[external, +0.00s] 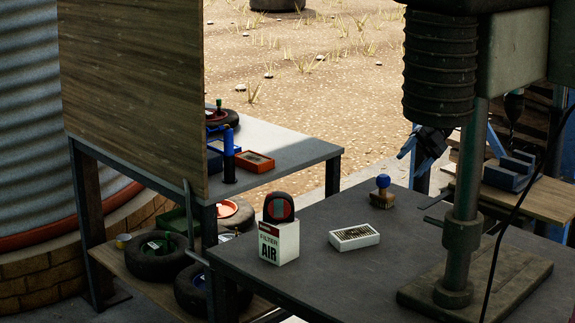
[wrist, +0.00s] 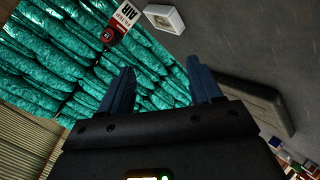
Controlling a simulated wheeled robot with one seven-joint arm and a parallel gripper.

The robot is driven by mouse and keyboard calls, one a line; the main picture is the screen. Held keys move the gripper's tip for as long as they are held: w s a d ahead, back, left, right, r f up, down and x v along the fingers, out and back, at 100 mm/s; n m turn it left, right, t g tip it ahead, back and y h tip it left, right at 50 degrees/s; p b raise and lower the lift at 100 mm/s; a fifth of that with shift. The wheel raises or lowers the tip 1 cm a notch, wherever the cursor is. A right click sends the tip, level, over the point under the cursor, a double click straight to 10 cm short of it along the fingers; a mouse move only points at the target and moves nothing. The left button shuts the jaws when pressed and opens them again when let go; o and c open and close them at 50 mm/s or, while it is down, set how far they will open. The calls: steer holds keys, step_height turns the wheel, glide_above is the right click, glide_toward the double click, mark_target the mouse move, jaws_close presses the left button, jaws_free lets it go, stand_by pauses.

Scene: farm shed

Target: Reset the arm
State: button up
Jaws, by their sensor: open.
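My gripper (external: 412,155) shows in the external view beyond the grey workbench (external: 320,285), partly hidden by the drill press (external: 462,200). It is a dark body with blue fingers. In the wrist view my gripper (wrist: 163,72) has its two blue fingers spread apart, with nothing between them. The fingers touch no object that I can see. The rest of my arm is mostly hidden behind the drill press in the external view.
On the workbench stand a white AIR filter box (external: 279,243) with a round red-and-black thing on top, a white tray (external: 354,237) and a blue-knobbed wooden piece (external: 382,192). Tyres (external: 160,257) lie on the lower shelf. A wooden panel (external: 132,95) stands at left.

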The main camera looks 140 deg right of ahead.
steer(key=s+r+m+t, duration=0.1)
steer(key=s+r+m, duration=0.4)
steer(key=r, duration=0.2)
steer(key=s+d+r+m+t+p, duration=0.1)
steer(key=s+r+m, duration=0.4)
steer(key=r, duration=0.3)
steer(key=shift+s+r, duration=0.3)
